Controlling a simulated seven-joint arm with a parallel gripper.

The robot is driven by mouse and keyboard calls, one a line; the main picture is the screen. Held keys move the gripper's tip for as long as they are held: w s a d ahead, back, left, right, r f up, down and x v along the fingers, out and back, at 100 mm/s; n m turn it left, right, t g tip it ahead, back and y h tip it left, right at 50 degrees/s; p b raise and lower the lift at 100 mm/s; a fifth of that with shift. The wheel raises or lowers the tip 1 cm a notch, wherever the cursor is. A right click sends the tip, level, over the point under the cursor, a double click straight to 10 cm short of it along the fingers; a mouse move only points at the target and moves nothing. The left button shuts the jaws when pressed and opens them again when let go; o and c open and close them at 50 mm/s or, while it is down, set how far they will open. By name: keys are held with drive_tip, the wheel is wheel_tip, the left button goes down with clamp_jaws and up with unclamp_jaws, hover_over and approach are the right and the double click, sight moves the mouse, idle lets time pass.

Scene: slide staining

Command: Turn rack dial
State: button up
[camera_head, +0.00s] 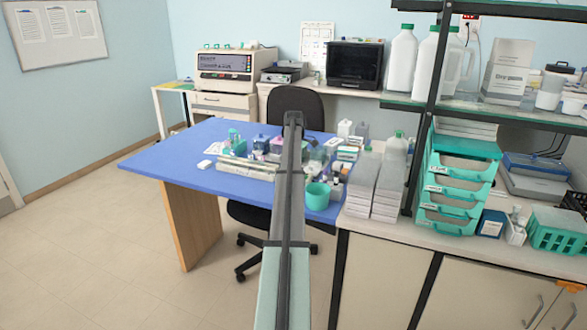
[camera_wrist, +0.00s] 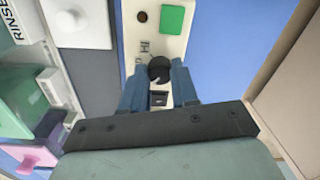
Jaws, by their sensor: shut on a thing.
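The rack dial (camera_wrist: 159,69) is a round black knob on a cream panel (camera_wrist: 152,30) in the wrist view. My gripper (camera_wrist: 158,73) is shut on the dial, with one blue finger on each side of it. Small dark marks lie on the panel beside the dial, and a dark slot shows just below it between the fingers. In the head view my arm covers the middle of the blue table (camera_head: 170,163), and the dial and my fingertips cannot be made out there.
A green square (camera_wrist: 171,20) and a dark round spot (camera_wrist: 141,17) lie on the panel above the dial. A container labelled RINSE (camera_wrist: 20,22) and a pink piece (camera_wrist: 33,157) stand at the left. A teal cup (camera_head: 317,196) stands near the table's front edge. The table's left part is clear.

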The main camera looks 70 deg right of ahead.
clamp_jaws()
drive_tip(key=shift+m, duration=0.3)
drive_tip(key=m, duration=0.9)
drive_tip(key=shift+t, duration=0.3)
drive_tip(key=m, duration=0.5)
drive_tip(key=shift+m, duration=0.4)
drive_tip(key=shift+m+h, duration=0.3)
drive_tip(key=shift+m, duration=1.9)
